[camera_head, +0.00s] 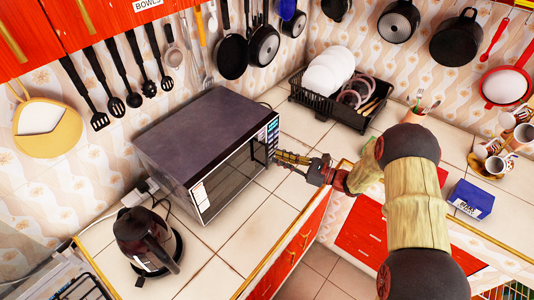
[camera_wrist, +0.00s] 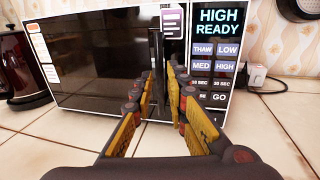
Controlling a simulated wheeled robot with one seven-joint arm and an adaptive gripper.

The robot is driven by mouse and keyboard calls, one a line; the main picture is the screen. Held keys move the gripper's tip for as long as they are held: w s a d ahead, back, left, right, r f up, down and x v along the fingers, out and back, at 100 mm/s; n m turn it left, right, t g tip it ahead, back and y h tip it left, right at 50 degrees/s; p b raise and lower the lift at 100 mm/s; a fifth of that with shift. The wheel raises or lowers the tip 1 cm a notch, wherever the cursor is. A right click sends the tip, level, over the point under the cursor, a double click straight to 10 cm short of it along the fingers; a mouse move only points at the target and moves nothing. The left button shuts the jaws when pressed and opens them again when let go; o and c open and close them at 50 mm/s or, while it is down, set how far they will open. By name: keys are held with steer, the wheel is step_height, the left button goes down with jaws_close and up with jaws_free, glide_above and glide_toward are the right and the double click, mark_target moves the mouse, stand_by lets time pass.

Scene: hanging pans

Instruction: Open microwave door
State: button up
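The microwave (camera_head: 195,130) stands on the tiled counter in the head view, with a dark top. Its glass door (camera_wrist: 95,62) looks shut in the wrist view. A dark upright handle (camera_wrist: 157,60) is near the door's right edge, beside the control panel (camera_wrist: 216,60) that reads "HIGH READY". My gripper (camera_wrist: 160,80) faces the handle, its yellow-padded fingers apart. The handle appears between the fingertips in the picture; whether either finger touches it I cannot tell. In the head view my gripper (camera_head: 279,157) is close to the right side of the microwave's front.
A dark kettle (camera_head: 147,240) stands on the counter at the near left of the microwave. A black dish rack (camera_head: 330,105) with plates is behind to the right. A blue box (camera_head: 471,199) is at the right. The counter directly before the door is clear.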

steer(key=x, duration=0.5)
steer(key=shift+w+a, duration=0.15)
steer(key=shift+a, duration=0.2)
steer(key=shift+c, duration=1.3)
jaws_close()
